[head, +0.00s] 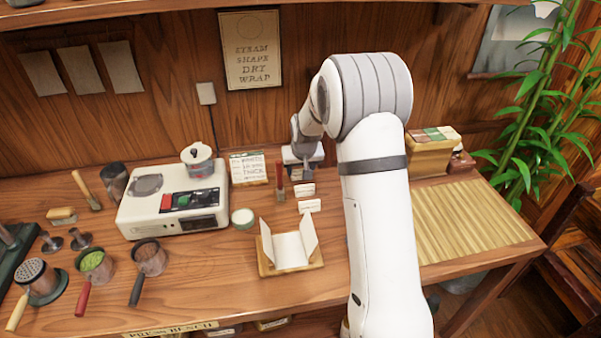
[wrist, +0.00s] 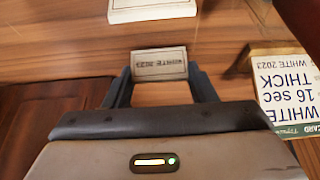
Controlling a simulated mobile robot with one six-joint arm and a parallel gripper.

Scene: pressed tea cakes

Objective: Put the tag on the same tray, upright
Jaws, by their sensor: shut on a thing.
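My gripper (wrist: 160,75) is shut on a small white tag (wrist: 160,64) lettered "WHITE 2023", which reads upside down in the wrist view. In the head view my gripper hangs over the back middle of the bench, and a small white tag (head: 304,190) shows just below it. A second small white tag (head: 310,206) stands just in front. A wooden tray (head: 290,271) sits nearer the front edge and holds an open white paper wrap with raised flaps. I cannot tell whether the held tag touches the bench.
A lettered card (head: 249,168) stands left of my gripper and shows in the wrist view (wrist: 283,88). A red-handled tool (head: 281,182) stands close by. The white steamer (head: 174,208) is left. A slatted mat (head: 470,220) lies right. A pale block (wrist: 150,10) tops the wrist view.

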